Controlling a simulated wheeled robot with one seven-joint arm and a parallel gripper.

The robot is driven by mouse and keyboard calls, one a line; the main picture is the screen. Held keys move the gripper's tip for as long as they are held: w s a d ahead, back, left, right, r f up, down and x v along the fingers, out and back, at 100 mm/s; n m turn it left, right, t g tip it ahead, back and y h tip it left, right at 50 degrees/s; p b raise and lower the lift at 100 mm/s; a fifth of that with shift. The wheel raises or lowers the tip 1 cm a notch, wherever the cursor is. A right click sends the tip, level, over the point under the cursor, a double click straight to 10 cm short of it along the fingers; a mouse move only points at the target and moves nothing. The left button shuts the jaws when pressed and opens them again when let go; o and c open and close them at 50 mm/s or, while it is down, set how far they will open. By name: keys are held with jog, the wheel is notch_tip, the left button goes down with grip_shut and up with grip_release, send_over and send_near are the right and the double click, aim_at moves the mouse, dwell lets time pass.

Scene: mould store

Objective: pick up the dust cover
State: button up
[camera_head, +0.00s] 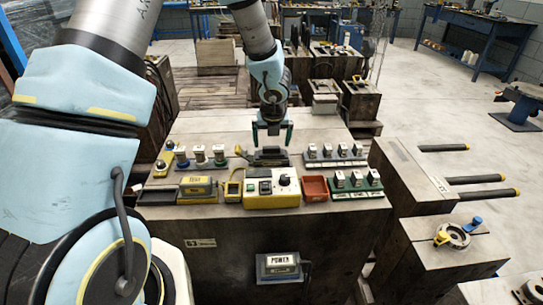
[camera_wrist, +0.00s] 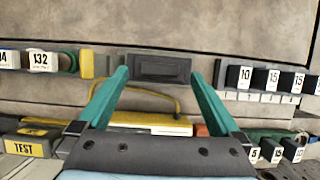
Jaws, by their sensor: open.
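A dark grey oblong piece with a raised rectangular block, which I take to be the dust cover (camera_head: 268,157), lies on the top of the wooden block bench (camera_head: 205,125). It also shows in the wrist view (camera_wrist: 160,68), top centre, between and just beyond my fingertips. My gripper (camera_head: 272,138) is open with teal fingers pointing down over the piece. In the wrist view my gripper (camera_wrist: 159,76) has one finger on each side of the piece, with nothing held. I cannot tell the exact height gap between fingertips and piece.
A yellow control box (camera_head: 272,187) stands in front of the dark piece, with a red tray (camera_head: 315,188) beside it. Racks of numbered blocks (camera_head: 335,154) are on the right, and knobs (camera_head: 200,155) on the left. A yellow cable (camera_wrist: 150,92) runs close to the piece.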

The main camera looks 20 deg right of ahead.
aim_at(271, 153)
jog(key=shift+x, duration=1.2)
jog(key=c, duration=1.4)
